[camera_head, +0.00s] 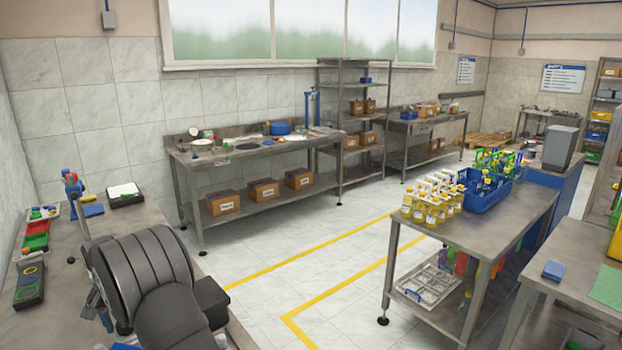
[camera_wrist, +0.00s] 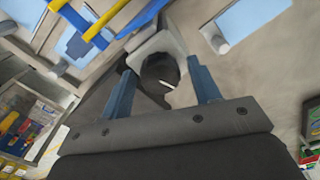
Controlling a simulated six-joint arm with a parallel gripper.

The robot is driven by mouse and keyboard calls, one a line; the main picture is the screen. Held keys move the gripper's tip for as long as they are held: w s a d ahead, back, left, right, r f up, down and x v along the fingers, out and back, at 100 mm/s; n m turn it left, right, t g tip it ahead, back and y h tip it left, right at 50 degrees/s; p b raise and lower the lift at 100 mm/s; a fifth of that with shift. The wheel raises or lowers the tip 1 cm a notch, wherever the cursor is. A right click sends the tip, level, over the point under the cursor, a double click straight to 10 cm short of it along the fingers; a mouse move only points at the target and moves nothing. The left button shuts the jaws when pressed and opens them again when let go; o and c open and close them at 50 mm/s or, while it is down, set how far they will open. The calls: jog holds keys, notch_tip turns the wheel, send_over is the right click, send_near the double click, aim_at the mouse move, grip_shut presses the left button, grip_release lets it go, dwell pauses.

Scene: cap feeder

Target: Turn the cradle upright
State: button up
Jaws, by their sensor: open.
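In the wrist view my gripper (camera_wrist: 163,72) is open, its two blue fingers spread apart. A pale grey block (camera_wrist: 150,44) with a dark round part (camera_wrist: 160,72) lies between and just beyond the fingertips. It may be the cradle, but I cannot be sure, nor tell which way up it is. I cannot tell whether either finger touches it. In the head view my dark arm covers the front of the left bench, and I cannot make out the cradle or the fingertips there.
The left bench (camera_head: 62,262) bears a red and green tray (camera_head: 36,236), a dark tray with rings (camera_head: 29,283), a red and blue device (camera_head: 73,188) and a black box with a white top (camera_head: 124,192). In the wrist view, blue and yellow bars (camera_wrist: 98,22) lie close by at upper left.

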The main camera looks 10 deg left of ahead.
jog(key=c, duration=0.9)
jog(key=n, duration=0.4)
jog(key=shift+n, duration=0.4)
jog(key=n, duration=0.5)
jog(key=o, duration=0.9)
jog(key=m, duration=0.7)
